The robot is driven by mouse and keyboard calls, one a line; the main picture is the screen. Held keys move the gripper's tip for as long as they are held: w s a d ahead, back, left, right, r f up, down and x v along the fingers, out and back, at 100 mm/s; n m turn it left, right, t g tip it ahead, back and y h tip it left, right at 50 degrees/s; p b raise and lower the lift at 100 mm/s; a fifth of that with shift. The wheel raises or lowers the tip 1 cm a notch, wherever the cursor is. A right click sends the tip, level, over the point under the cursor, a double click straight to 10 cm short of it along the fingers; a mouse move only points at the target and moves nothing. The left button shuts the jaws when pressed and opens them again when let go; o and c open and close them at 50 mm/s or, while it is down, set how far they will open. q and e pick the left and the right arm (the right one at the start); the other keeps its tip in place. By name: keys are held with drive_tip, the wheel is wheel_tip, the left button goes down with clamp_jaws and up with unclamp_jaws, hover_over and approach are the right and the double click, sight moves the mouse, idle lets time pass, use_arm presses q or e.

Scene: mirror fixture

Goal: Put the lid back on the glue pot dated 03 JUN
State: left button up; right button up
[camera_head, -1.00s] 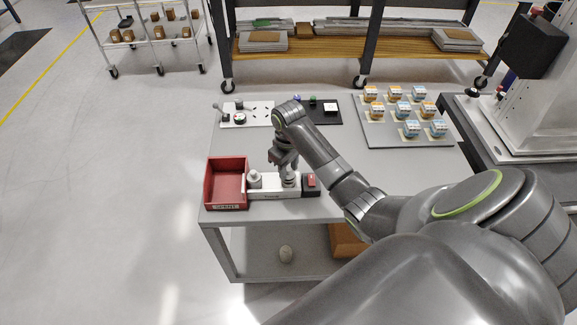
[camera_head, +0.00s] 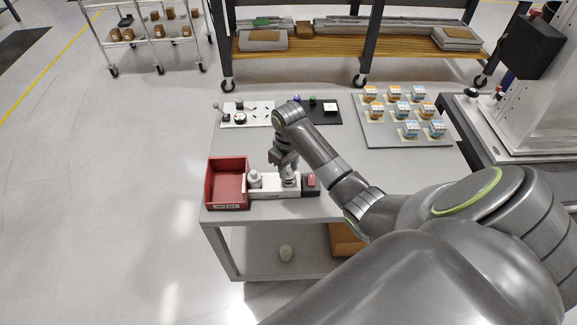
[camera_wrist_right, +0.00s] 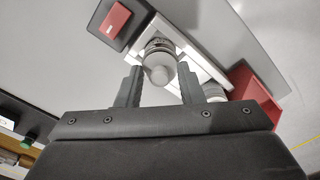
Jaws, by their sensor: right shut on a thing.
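A white holder (camera_head: 268,194) stands at the front of the grey table with two pale pots in it. The left pot (camera_head: 254,180) stands beside the red bin; it also shows in the right wrist view (camera_wrist_right: 213,92). My right gripper (camera_head: 287,170) points down over the right pot (camera_head: 290,181). In the right wrist view its fingers (camera_wrist_right: 160,74) are on either side of the round knob of a pale grey lid (camera_wrist_right: 159,73) at that pot's top. I cannot tell whether the lid is seated. No date is readable. My left gripper is out of view.
A red bin (camera_head: 209,187) is left of the holder, and a small dark box with a red top (camera_head: 310,182) is right of it. Farther back are a white board (camera_head: 236,121), a black mat (camera_head: 331,118) and a grey tray (camera_head: 378,134) with several small boxes.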

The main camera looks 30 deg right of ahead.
drive_tip(key=o, duration=1.5)
drive_tip(key=shift+r+p, duration=3.5)
drive_tip(key=shift+p, duration=0.95)
clamp_jaws()
